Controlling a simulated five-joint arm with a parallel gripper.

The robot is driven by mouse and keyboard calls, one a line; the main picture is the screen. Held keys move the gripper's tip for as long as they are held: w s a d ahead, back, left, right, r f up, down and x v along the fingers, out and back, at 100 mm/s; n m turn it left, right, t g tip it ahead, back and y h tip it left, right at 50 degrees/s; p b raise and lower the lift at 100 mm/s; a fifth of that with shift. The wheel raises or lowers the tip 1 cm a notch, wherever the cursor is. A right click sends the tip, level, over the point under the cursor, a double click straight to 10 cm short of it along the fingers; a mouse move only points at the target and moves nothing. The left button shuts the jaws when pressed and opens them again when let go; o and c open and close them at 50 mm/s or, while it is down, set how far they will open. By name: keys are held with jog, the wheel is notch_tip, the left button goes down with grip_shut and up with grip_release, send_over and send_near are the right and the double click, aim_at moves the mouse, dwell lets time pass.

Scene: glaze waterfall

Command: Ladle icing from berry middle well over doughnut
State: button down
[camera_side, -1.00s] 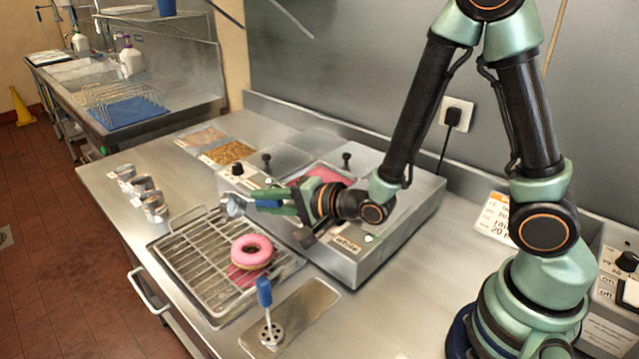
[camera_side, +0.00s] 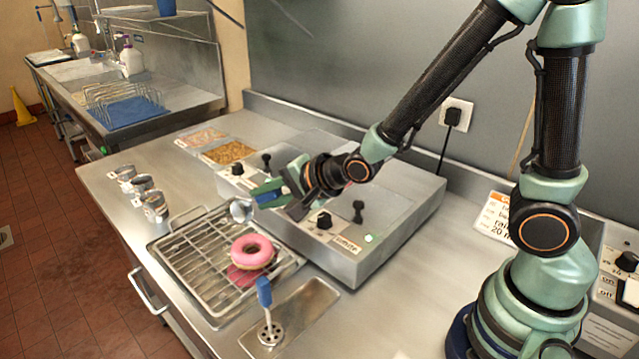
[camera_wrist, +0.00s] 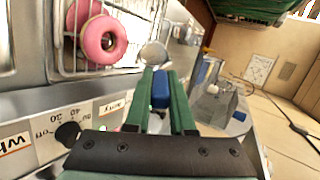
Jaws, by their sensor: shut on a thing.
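My gripper (camera_side: 270,193) is shut on the blue handle of a ladle (camera_side: 240,210), held above the warmer's left front edge. The ladle's round metal bowl hangs over the rack's far side, apart from the doughnut; I cannot tell what it holds. The wrist view shows the bowl (camera_wrist: 154,55) beyond my green fingers (camera_wrist: 160,88). The pink-iced doughnut (camera_side: 252,250) lies on the wire rack, with pink showing beneath it; it also shows in the wrist view (camera_wrist: 103,40). My arm hides most of the warmer's middle, where a little pink shows.
The wire rack (camera_side: 186,262) sits on a tray. A blue-handled tool (camera_side: 264,292) with a perforated foot stands upright in front. The warmer (camera_side: 400,225) has black knobs and lids. Small metal cups (camera_side: 154,208) and topping trays (camera_side: 229,152) stand left and behind.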

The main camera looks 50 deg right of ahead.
notch_tip(320, 180, up, 2)
jog(key=g+h, duration=0.1)
jog(key=g, duration=0.4)
jog(key=shift+g, duration=0.4)
jog(key=shift+r+g+h, duration=0.3)
jog(key=shift+g, duration=0.55)
jog(key=shift+r+g+h, duration=0.3)
jog(key=shift+r+g, duration=0.05)
jog(key=shift+g, duration=0.55)
jog(key=shift+r+g+h, duration=0.3)
jog(key=shift+g, duration=0.55)
